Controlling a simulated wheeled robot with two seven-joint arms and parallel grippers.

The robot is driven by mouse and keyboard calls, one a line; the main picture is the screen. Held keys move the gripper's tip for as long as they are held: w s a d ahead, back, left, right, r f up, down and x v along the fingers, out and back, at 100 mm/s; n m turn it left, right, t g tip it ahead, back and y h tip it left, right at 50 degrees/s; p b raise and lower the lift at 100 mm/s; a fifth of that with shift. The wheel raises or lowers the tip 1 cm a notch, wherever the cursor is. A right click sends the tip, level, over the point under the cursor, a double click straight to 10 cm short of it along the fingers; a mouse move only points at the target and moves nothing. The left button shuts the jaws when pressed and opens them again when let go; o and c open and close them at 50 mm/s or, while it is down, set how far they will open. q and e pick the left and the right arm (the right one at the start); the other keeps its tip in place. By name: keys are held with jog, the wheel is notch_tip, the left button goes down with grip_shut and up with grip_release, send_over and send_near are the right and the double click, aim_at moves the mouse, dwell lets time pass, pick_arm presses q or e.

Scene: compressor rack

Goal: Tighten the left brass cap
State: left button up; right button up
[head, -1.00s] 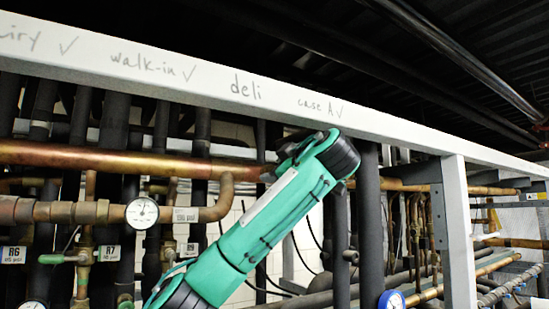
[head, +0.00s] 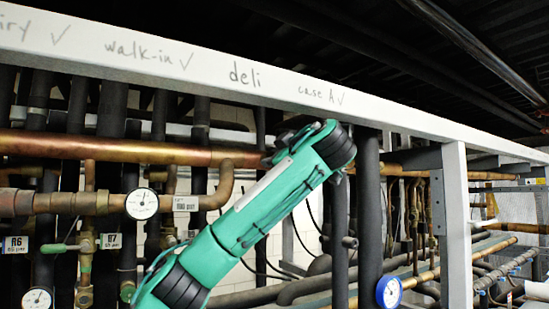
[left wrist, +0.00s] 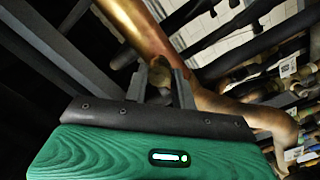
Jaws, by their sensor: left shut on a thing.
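In the left wrist view, the two grey fingers of my left gripper (left wrist: 160,84) are closed on a small, dull brass cap (left wrist: 158,68) beside the large copper pipe (left wrist: 143,28). The fingers hide the cap's sides. In the head view my left gripper (head: 271,156) is at the right end of the copper pipe (head: 130,150), just under the white beam. The cap cannot be made out there. My right gripper is in neither view.
The white beam (head: 200,66) with handwritten labels runs above the gripper. A dark vertical pipe (head: 369,210) stands to the right of my arm. A white gauge (head: 142,204) and a blue-rimmed gauge (head: 389,292) flank the arm.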

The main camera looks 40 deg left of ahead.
pick_arm(q)
jog(key=m+b, duration=1.3)
jog(key=m, duration=1.9)
dwell(0.6)
dwell(0.4)
